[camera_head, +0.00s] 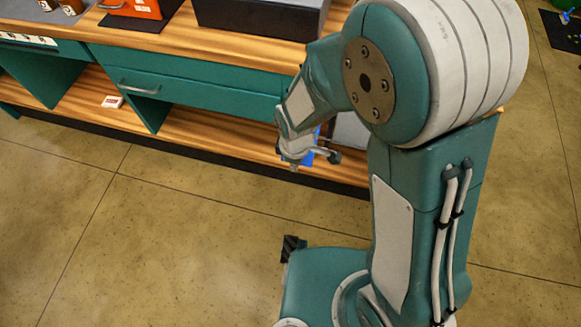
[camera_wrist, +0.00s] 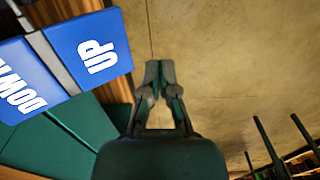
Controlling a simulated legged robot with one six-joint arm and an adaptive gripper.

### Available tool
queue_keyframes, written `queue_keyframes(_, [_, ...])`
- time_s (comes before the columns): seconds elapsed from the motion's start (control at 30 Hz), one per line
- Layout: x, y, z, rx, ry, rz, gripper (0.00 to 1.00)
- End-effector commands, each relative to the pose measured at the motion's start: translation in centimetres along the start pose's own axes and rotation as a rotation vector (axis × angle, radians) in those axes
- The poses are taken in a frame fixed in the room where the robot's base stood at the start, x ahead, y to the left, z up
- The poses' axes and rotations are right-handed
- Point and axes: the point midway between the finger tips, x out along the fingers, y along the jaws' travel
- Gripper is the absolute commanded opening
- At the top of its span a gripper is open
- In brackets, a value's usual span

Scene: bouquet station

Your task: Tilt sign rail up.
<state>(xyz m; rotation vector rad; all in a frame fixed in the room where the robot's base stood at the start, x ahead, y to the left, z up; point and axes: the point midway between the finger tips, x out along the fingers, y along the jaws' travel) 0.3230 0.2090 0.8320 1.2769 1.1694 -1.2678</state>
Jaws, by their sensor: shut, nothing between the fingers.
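The sign shows in the wrist view as two blue panels with white letters, "UP" (camera_wrist: 88,52) and "DOWN" (camera_wrist: 25,80). A grey rail strip (camera_wrist: 52,62) runs between them. The "DOWN" panel is cut off by the left picture edge. My gripper (camera_wrist: 160,68) is shut and empty, to the right of the "UP" panel and apart from it in the picture. In the head view, a bit of blue (camera_head: 317,148) shows behind the end of my arm, at the counter's right end; most of it is hidden.
The wooden counter (camera_head: 230,48) has a teal drawer (camera_head: 185,88) and open shelves below. An orange container (camera_head: 135,8) and a dark box (camera_head: 262,18) stand on top. A small red and white box (camera_head: 112,101) lies on the lower shelf. The floor (camera_head: 170,230) in front is clear.

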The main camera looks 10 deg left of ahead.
Motion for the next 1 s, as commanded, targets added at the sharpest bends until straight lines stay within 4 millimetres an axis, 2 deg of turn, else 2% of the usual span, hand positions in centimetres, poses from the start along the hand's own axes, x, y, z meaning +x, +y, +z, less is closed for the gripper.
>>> queue_keyframes(0.3, [-4.3,-2.7,-0.2,-0.004,0.003,0.004,0.00])
queue_keyframes(0.47, [-5.8,-3.7,0.0,-0.002,0.004,0.003,0.00])
queue_keyframes(1.0, [-6.3,-4.1,-0.1,-0.002,0.001,0.002,0.00])
